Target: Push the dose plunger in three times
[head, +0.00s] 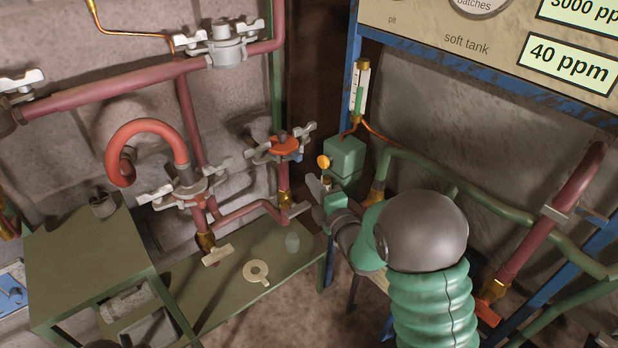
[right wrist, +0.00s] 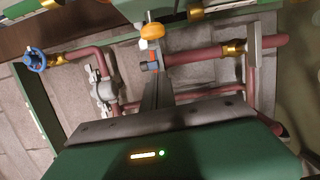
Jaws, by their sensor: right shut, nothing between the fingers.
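The dose plunger shows as a round orange knob (head: 323,161) on the left face of a small green box (head: 345,157), below a clear sight tube. In the right wrist view the orange knob (right wrist: 151,31) lies just beyond my fingertips. My right gripper (head: 318,184) is shut and empty, just below the knob in the head view. The right wrist view shows its fingers (right wrist: 151,66) together. A small gap seems to show between fingertips and knob, but I cannot tell whether they touch. How far the plunger is in cannot be told. My left gripper is not in view.
Red pipes with an orange-hub valve (head: 285,146) stand left of my right gripper. A green bench (head: 225,300) holds a pale ring-shaped tag (head: 257,271) and a small glass (head: 292,242). A green pipe (head: 480,208) runs right of the box. A gauge panel (head: 450,30) hangs above.

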